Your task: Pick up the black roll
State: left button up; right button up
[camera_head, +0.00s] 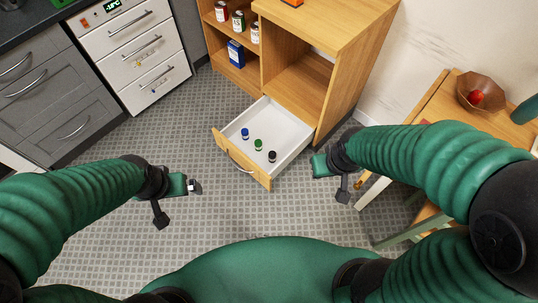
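A small black roll (272,156) stands in the open white-lined drawer (290,128), near its right front corner. A green roll (258,145) and a blue roll (245,134) stand beside it in a slanting row toward the left. My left gripper (194,186) is left of the drawer, apart from it and from the rolls. My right gripper (318,165) is just right of the drawer front, apart from the black roll. Both grippers are small in this view, and their finger gaps cannot be made out. No roll shows at either gripper.
The drawer's wooden front (240,160) juts from a wooden cabinet (330,70). A shelf (225,45) holds several cans and a blue box (235,53). A wooden table (440,105) with a bowl (482,92) stands right. Grey floor (215,225) before the drawer is clear.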

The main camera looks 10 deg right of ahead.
aim_at(271, 154)
jog(key=i+l+u, duration=0.3)
jog(key=i+l, duration=0.15)
jog(key=i, duration=0.15)
jog(key=i+l+u, duration=0.3)
jog(key=i+l, duration=0.2)
jog(key=l, duration=0.1)
